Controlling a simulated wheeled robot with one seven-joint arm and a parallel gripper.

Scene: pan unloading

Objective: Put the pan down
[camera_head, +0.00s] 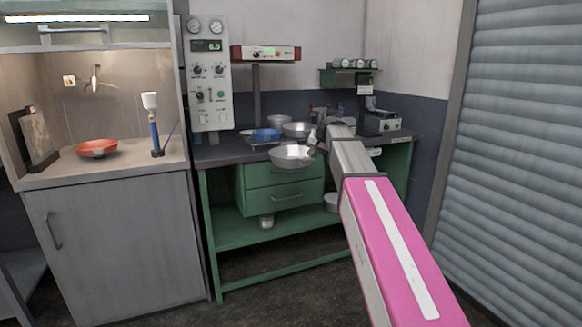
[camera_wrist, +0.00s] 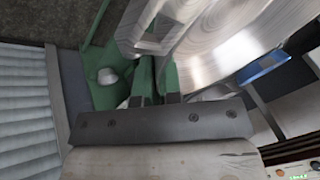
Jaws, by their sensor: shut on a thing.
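A shiny metal pan (camera_head: 290,156) is at the front edge of the dark bench top, in front of the green drawers. My gripper (camera_head: 316,140) is at the pan's right side. The pan fills the upper right of that view. Its underside and any contact with the bench cannot be made out.
A bowl (camera_head: 332,202) sits on the green lower shelf. A fume hood with a red bowl (camera_head: 96,148) stands left; a shutter (camera_head: 520,150) is right.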

